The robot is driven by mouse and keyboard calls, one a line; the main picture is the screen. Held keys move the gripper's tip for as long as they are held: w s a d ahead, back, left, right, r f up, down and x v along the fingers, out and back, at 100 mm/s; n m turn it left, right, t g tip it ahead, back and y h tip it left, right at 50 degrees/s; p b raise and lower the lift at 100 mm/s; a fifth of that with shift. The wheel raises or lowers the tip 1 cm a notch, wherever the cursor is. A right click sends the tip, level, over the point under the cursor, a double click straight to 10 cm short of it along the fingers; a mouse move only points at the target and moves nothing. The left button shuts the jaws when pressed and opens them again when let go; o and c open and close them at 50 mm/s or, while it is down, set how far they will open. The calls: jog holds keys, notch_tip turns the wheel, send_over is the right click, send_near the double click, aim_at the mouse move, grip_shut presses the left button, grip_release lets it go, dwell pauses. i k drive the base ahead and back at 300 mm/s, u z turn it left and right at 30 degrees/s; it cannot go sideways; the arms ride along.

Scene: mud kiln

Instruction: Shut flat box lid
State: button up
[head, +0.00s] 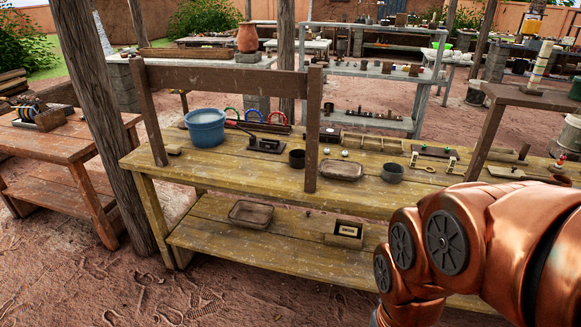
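A small flat wooden box (339,241) sits on the lower shelf of the yellow-brown workbench, right of the middle. A dark panel with a pale label (349,230) stands raised at it and looks like its open lid, but it is too small to be sure. My copper-coloured arm fills the lower right of the head view, to the right of this box and apart from it in the picture. My gripper is not in view, so its state is hidden.
A shallow tray (251,213) lies left on the lower shelf (210,237). Above, the bench top (230,170) holds a blue bucket (205,128), a dark cup (297,158), another tray (341,170) and a grey pot (392,173). A wooden post (313,130) rises at the bench's front edge. Dirt floor in front is clear.

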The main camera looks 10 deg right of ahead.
aim_at(309, 220)
jog(key=u, duration=1.05)
jog(key=i, duration=1.3)
jog(key=z, duration=0.1)
